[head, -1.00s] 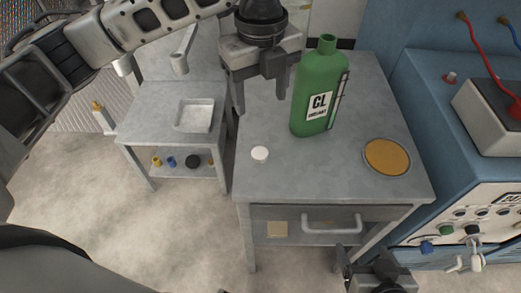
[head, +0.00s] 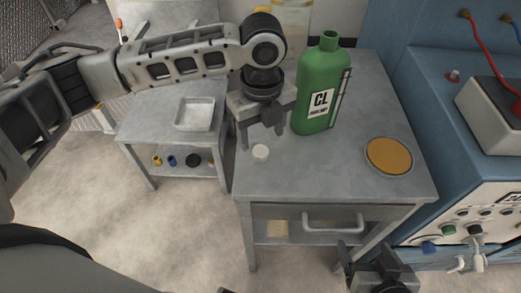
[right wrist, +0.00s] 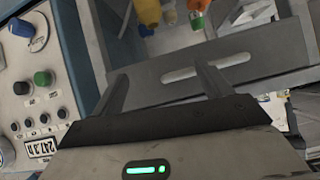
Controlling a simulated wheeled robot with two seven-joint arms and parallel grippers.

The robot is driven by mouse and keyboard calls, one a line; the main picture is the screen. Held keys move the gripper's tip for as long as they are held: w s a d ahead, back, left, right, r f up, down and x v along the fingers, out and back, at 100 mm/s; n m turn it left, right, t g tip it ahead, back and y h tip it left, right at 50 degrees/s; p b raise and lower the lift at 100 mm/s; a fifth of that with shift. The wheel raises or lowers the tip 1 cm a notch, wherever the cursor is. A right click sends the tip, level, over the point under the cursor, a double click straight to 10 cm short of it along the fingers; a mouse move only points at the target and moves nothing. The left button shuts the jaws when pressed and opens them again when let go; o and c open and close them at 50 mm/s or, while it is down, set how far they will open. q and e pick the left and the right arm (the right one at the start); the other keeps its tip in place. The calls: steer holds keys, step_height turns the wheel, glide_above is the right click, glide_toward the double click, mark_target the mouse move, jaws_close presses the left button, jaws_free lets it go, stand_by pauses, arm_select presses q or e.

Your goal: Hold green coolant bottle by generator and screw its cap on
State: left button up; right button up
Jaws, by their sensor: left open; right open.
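The green coolant bottle (head: 318,92) stands upright on the grey metal table in the head view, its neck open at the top.
A round orange-topped dish (head: 389,156) sits at the table's right. The blue generator (head: 450,130) stands right of the table. A lower side table with a white tray (head: 195,114) is at left. The table's front (head: 330,185) is clear.

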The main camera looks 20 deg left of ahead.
mark_target(262, 153)
arm_select(q)
step_height(262, 153, down, 5)
steer(key=shift+s+d+f, duration=0.1)
steer(key=shift+c, duration=0.3)
steer(key=c, duration=1)
